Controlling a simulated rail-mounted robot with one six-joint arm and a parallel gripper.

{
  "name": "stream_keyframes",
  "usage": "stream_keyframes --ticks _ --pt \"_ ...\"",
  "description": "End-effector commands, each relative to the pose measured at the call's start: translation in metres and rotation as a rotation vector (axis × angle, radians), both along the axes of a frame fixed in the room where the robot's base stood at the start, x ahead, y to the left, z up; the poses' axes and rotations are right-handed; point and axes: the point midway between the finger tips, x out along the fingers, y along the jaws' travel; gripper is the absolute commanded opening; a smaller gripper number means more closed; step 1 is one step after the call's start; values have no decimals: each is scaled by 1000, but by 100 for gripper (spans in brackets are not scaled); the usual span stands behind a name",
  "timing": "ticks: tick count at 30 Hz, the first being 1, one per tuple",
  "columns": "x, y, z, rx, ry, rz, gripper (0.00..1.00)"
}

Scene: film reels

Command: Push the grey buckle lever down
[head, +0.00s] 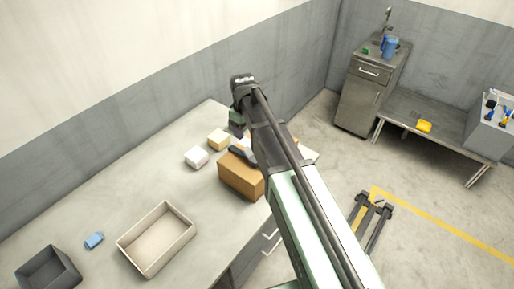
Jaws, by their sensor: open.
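A brown box (241,178) stands on the grey table near its right edge. A dark grey piece (243,154) lies along its top, partly covered by my arm; it looks like the buckle lever, but its angle is too small to tell. My arm reaches over the box from the lower right, and its wrist bends down behind the box. My gripper (237,131) shows only in part, as a small dark shape just above and behind the box. Its fingertips are hard to make out, and I cannot tell whether it touches the lever.
A white block (196,157) and a cream block (218,140) stand left of the box. A beige tray (128,246), a blue block (94,240) and a dark bin (20,276) are further left. The table between them is clear. Walls stand behind.

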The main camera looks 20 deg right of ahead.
Motion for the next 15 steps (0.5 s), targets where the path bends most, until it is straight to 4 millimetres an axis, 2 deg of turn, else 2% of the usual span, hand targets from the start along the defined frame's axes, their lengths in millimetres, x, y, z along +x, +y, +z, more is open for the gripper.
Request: stream_keyframes --ticks 10,15 --pt "0 -1 -80 -1 1 -1 60" --pt "0 -1 -105 -1 2 -1 60"
